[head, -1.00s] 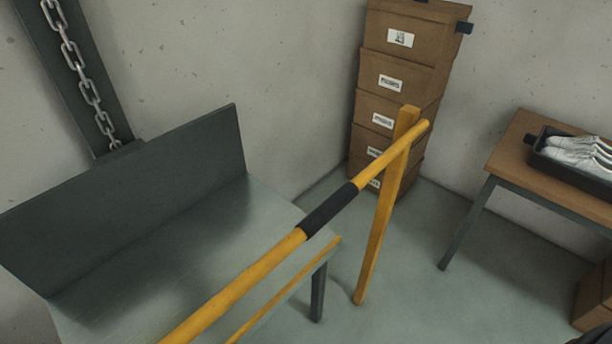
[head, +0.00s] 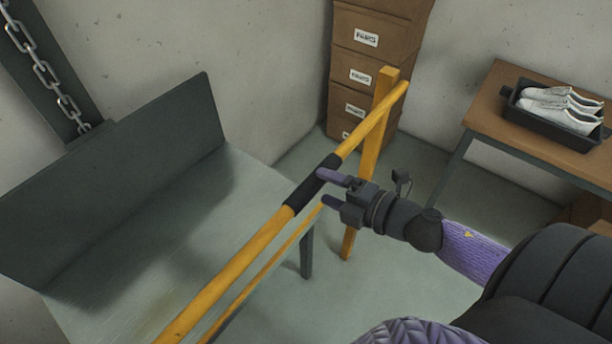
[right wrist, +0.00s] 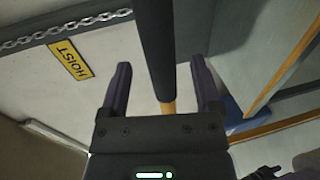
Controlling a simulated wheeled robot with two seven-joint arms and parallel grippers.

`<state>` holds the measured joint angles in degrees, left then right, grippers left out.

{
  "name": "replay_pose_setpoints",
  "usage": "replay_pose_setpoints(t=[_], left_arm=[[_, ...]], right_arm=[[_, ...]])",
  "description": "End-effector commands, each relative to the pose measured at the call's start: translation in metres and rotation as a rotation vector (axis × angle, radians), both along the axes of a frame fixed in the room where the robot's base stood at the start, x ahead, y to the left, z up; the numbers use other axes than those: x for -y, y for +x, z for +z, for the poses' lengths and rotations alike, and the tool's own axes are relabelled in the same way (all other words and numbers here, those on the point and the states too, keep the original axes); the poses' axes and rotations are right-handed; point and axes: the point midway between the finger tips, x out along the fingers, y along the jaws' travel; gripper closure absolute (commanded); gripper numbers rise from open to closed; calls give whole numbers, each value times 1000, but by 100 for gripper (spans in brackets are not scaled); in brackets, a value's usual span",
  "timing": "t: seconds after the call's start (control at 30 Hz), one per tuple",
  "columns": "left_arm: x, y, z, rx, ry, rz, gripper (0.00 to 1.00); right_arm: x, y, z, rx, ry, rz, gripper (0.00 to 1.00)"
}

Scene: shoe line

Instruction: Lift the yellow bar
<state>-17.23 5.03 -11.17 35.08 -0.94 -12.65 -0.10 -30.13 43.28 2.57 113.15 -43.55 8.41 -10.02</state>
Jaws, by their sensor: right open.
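The yellow bar (head: 238,262) runs diagonally across the head view, from the bottom left up to a yellow post (head: 381,110). A black grip sleeve (head: 305,191) wraps part of it. My right gripper (head: 324,187) is open at the sleeve, its fingertips close to it. In the right wrist view, the black sleeve (right wrist: 155,45) passes between the two spread fingers (right wrist: 160,85), with yellow bar below it. I cannot tell whether the fingers touch the bar. My left gripper is not in view.
A grey metal bench (head: 150,262) with a tall back panel stands behind the bar. A chain (head: 35,62) hangs at the upper left. Stacked brown boxes (head: 372,48) stand in the corner. A wooden table (head: 486,105) at the right holds a black tray (head: 540,132) of white shoes (head: 556,112).

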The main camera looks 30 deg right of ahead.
Motion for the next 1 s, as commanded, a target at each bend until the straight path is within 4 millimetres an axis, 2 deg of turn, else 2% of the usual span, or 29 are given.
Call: replay_pose_setpoints(t=[0.1, 0.3, 0.67, 1.0], left_arm=[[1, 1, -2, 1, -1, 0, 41], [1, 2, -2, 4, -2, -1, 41], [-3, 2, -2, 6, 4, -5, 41], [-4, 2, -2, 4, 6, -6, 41]], right_arm=[[-9, 23, -4, 3, 0, 0, 19], [-18, 45, -10, 0, 2, -3, 19], [-20, 50, -11, -3, 1, -4, 19], [-20, 50, -11, -3, 2, -4, 88]])
